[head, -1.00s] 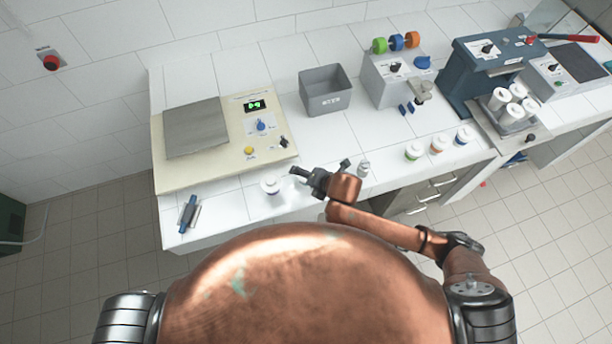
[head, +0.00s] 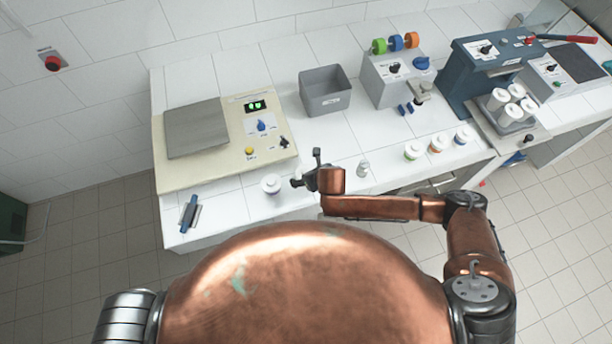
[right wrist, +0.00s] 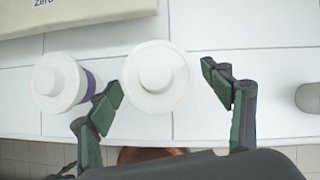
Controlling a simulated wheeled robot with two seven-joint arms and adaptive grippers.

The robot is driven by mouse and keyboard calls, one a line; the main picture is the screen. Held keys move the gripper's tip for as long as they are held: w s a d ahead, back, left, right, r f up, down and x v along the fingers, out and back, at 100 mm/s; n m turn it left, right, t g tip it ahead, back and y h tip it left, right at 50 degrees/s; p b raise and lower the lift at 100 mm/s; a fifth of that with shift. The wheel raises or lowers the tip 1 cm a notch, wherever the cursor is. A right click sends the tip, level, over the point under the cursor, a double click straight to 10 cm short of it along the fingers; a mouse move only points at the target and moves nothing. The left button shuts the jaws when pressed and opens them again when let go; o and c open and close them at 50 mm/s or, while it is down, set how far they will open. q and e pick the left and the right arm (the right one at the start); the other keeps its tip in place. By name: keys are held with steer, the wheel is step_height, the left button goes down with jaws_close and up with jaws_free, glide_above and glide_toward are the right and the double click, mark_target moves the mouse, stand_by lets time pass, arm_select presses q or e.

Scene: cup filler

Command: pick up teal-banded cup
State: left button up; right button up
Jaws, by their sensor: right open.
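My right gripper (head: 307,168) is open at the front edge of the counter. In the right wrist view its two fingers (right wrist: 162,84) stand apart on either side of a round white-lidded cup (right wrist: 157,78), seen from above. That cup's band is hidden, so I cannot tell its colour; my gripper largely covers its place in the head view. A second white cup with a purple band (right wrist: 62,83) stands just left of it, close to the left finger. This purple-banded cup also shows in the head view (head: 270,185). My left gripper is not in view.
A beige scale (head: 225,175) lies behind the cups. A small metal canister (head: 363,168) stands right of my gripper. Cups with green (head: 413,151), orange (head: 437,144) and blue (head: 463,136) bands stand farther right. A grey bin (head: 325,92) stands at the back.

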steer(key=shift+x, duration=0.9)
steer(key=shift+c, duration=0.2)
steer(key=c, duration=1.4)
